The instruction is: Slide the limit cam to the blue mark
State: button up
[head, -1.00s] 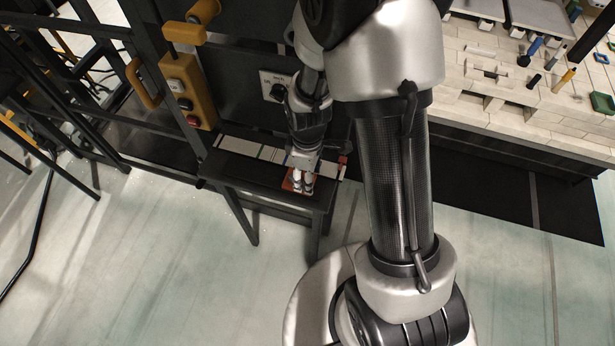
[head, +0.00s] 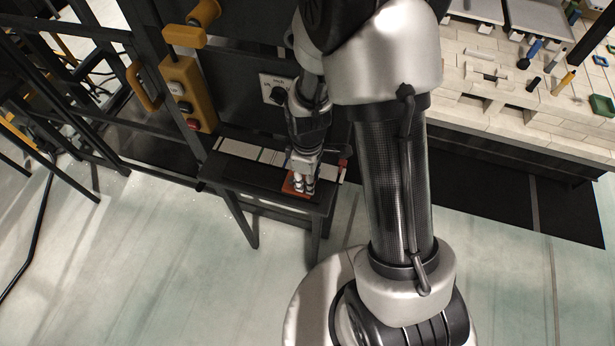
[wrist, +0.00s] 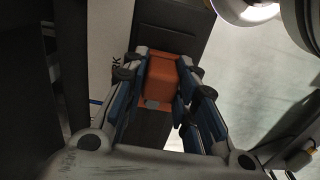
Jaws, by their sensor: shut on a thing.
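The limit cam is an orange block (wrist: 163,78), seen between my gripper's fingers in the wrist view. In the head view its orange-red part (head: 289,187) shows beside the fingertips, on a dark shelf-like rail. My gripper (head: 302,187) points down over the rail's right part and is shut on the cam. Both blue-padded fingers (wrist: 156,98) lie along the block's sides in the wrist view. A thin blue line (wrist: 95,101) shows on the white strip left of the gripper. I cannot make out the blue mark in the head view.
A pale segmented strip (head: 248,152) runs along the rail's back edge. A red piece (head: 343,164) stands at its right end. A yellow control box (head: 189,95) and a dial plate (head: 277,89) are behind.

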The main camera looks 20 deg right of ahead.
aim_at(286, 179)
grip_shut()
jog(key=w+a, duration=0.2)
jog(key=a, duration=0.1)
jog(key=w+a, duration=0.1)
jog(key=a, duration=0.1)
jog(key=shift+w+a+p, duration=0.15)
jog(key=shift+w+p, duration=0.25)
jog(key=shift+s+d, duration=0.1)
jog(key=shift+d, duration=0.1)
jog(key=o, duration=1)
grip_release()
jog(key=shift+o, duration=0.2)
notch_tip(286, 179, up, 12)
